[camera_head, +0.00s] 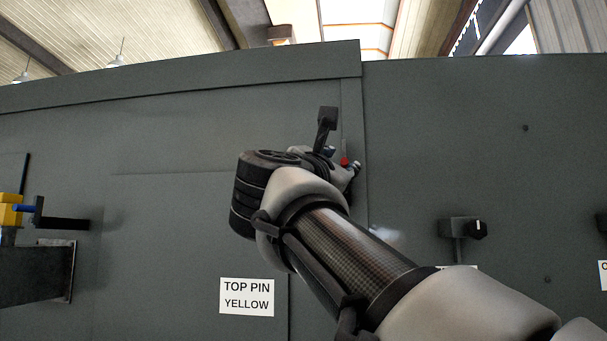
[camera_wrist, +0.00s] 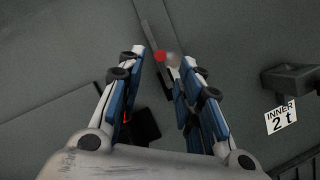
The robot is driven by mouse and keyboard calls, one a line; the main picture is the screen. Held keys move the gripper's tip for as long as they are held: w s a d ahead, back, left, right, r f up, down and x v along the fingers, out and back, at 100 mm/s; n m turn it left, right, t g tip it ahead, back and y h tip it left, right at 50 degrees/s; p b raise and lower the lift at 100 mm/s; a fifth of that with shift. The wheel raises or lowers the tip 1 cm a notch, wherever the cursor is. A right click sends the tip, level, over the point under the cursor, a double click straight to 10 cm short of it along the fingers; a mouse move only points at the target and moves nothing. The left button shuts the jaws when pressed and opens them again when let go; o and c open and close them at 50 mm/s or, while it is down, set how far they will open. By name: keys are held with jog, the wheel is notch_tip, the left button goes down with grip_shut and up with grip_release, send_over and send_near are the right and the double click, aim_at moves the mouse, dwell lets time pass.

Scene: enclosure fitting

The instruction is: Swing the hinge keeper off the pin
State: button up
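My gripper (camera_wrist: 163,57) is open in the wrist view, with its two blue-sided fingers spread apart. A small red part (camera_wrist: 160,56) and a grey rounded end (camera_wrist: 173,57) show between the fingertips, beside a dark strip (camera_wrist: 152,38) on the grey panel. I cannot tell which of these is the hinge keeper or the pin, nor whether a finger touches them. In the head view my gripper (camera_head: 342,161) is at the panel seam, mostly hidden behind my wrist. The red part (camera_head: 344,161) shows there too. A dark square-ended piece (camera_head: 327,118) stands just above.
The grey enclosure wall (camera_head: 440,130) fills the background. A knobbed box (camera_head: 460,228) projects at right. A yellow block (camera_head: 10,212) and dark bracket (camera_head: 38,275) project at left. A "TOP PIN YELLOW" label (camera_head: 247,297) is below. The wrist view shows an "INNER" label (camera_wrist: 281,117).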

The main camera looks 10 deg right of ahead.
jog(key=shift+v, duration=2.35)
